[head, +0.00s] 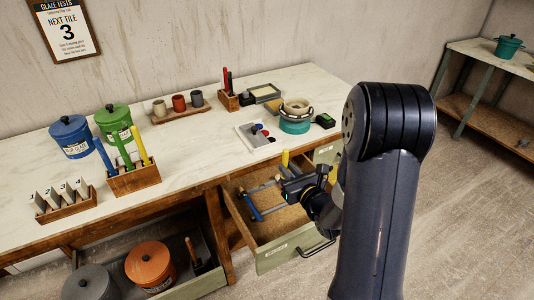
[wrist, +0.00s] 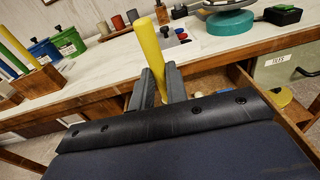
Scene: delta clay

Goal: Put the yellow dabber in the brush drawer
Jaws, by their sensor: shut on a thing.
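My gripper (head: 287,172) is shut on the yellow dabber (head: 285,158) and holds it upright. The wrist view shows the yellow dabber (wrist: 150,62) standing up between the two fingers (wrist: 158,88), its lower end hidden by my gripper. In the head view the gripper is over the open drawer (head: 270,260), which has a pale green front and a cork-coloured floor. A blue-handled brush (head: 250,206) lies in the left part of this drawer. My gripper and arm hide part of the drawer's right side.
A wooden holder (head: 135,181) with blue, green and yellow sticks stands on the worktop (head: 190,165). A white tray (head: 256,138) and a turquoise wheel (head: 295,126) stand behind the drawer. Another green drawer front (head: 326,152) is to its right.

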